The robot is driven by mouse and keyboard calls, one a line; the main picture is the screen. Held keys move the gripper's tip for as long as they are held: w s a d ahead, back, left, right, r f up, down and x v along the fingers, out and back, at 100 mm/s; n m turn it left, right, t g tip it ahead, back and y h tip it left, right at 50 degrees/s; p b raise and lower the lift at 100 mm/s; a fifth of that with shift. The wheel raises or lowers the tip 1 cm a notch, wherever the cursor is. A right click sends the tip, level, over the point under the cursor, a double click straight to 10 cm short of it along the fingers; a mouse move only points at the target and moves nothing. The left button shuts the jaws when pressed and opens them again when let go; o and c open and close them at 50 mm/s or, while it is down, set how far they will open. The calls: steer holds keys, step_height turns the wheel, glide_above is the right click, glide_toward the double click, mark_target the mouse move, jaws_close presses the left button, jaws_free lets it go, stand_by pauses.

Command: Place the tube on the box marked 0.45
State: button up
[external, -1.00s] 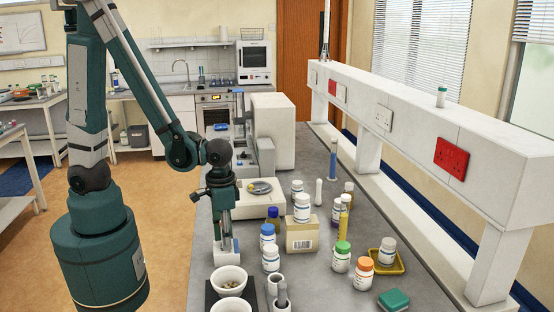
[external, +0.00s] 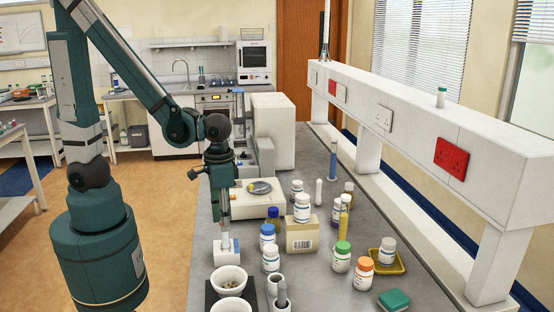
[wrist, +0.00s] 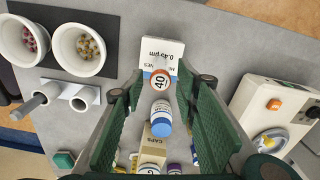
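The white box (external: 226,255) marked 0.45 µm lies on the grey bench; its printed label shows in the wrist view (wrist: 158,47). A clear slim tube (external: 226,222) stands upright on the box. In the wrist view I look down on its round cap (wrist: 160,79), which has an orange ring and the number 40. My gripper (external: 221,188) is above the tube in the external view. In the wrist view its two green fingers (wrist: 162,89) are spread, with the tube between them and a gap on both sides. The tube's foot is small and hard to see.
Blue-capped bottles (external: 268,236) and a cardboard box (external: 301,238) stand to the right. Two white bowls (external: 229,278) on a dark mat and a white holder (external: 276,284) are in front. A balance (external: 254,206) stands behind.

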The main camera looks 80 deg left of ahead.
steer(key=shift+r, duration=2.4)
steer(key=shift+r, duration=0.1)
steer(key=shift+a+r+t, duration=0.3)
steer(key=shift+a+r, duration=0.25)
steer(key=shift+r, duration=0.2)
steer(key=s+a+r+m+t, duration=0.1)
steer(key=s+a+r+t, duration=0.1)
steer(key=a+r+t, duration=0.4)
steer(key=shift+s+a+r+m+t, duration=0.35)
steer(key=shift+a+r, duration=1.15)
steer(key=shift+r, duration=2.25)
